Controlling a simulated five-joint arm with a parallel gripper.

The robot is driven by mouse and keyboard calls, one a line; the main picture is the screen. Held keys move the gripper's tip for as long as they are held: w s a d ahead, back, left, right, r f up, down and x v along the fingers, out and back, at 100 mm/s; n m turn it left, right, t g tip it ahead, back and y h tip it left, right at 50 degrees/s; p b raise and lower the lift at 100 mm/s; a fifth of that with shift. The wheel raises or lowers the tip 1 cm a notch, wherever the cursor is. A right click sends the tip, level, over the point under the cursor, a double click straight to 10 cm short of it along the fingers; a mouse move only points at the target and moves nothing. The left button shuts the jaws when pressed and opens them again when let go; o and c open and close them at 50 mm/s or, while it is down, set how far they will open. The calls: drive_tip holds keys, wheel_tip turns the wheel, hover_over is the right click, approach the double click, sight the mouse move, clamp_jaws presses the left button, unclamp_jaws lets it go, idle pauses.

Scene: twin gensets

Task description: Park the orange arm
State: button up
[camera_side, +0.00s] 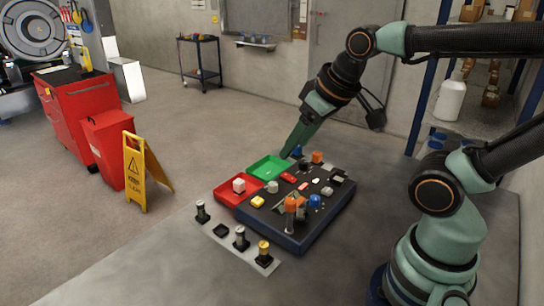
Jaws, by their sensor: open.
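The arm in view is sage green and black with thin orange rings at its joints; no mainly orange arm shows. It rises from the lower right, leaves the top right edge and comes back down to the left. My gripper (288,152) is open and points down, its tip at the far edge of the green tray (268,168). I see nothing held, though its tip is small. A dark platform (275,236) carries several small parts, among them an orange upright piece (290,206), a blue piece (315,202) and an orange block (317,157).
A red tray (227,194) with a white cube (239,185) stands left of the platform. A pale strip (222,238) in front holds several small posts. A yellow floor sign (135,170) and red cabinets (75,115) stand left. Shelves (470,120) stand behind at right.

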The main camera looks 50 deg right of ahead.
sight(291, 201)
drive_tip(key=f+n+g, duration=0.2)
drive_tip(key=f+n, duration=0.2)
drive_tip(key=n, duration=0.5)
drive_tip(key=f+n+g, duration=0.1)
drive_tip(key=f+n, duration=0.3)
drive_tip(key=n, duration=0.5)
drive_tip(key=a+f+n+g, duration=0.1)
drive_tip(key=f+n+g, duration=0.1)
drive_tip(key=f+n, duration=0.3)
drive_tip(key=shift+w+n+g, duration=0.15)
drive_tip(key=shift+n, duration=0.85)
drive_tip(key=shift+w+n+g, duration=0.1)
drive_tip(key=shift+n+g, duration=0.05)
drive_tip(key=shift+n, duration=0.85)
clamp_jaws()
